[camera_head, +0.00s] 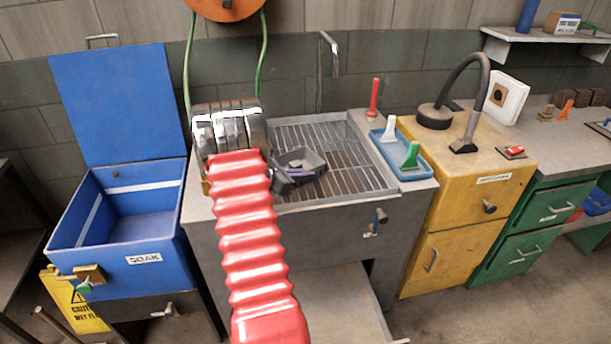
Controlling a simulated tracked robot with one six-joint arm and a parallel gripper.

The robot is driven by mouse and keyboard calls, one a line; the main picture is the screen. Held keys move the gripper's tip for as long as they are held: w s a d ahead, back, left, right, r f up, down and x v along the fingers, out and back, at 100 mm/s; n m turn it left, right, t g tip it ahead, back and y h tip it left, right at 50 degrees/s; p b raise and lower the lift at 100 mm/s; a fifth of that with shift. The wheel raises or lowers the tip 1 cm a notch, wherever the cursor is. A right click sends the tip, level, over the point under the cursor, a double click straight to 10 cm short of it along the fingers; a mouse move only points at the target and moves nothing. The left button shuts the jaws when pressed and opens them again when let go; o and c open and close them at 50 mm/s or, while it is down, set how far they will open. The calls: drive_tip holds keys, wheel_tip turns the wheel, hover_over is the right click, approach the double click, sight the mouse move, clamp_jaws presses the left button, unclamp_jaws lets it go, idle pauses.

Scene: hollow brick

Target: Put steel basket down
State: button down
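A small grey basket (305,157) is over the slatted grate of the grey sink bench (350,147). It holds a pale item, and something purple shows at its lower edge. I cannot tell whether the basket rests on the grate or hangs just above it. My red ribbed arm reaches up from the bottom to a shiny metal wrist. My dark gripper (283,178) is at the basket's left front side, close to or touching it. Its fingers are small and partly hidden, so their grip is not clear.
A blue SOAK tank (120,215) with its lid up stands left. A blue tray (403,158) with white and green tools and a red-handled tool (374,98) sit right of the grate. A yellow cabinet (470,170) stands farther right. Much of the grate is clear.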

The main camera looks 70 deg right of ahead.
drive_tip(key=c, duration=2)
unclamp_jaws()
drive_tip(key=shift+w+a+r, duration=0.25)
drive_tip(key=shift+w+a, duration=0.05)
drive_tip(key=shift+a, duration=0.1)
drive_tip(key=v, duration=1)
drive_tip(key=shift+w+a+r, duration=0.15)
drive_tip(key=shift+w+a, duration=0.05)
drive_tip(key=shift+a, duration=0.15)
drive_tip(key=shift+r, duration=0.1)
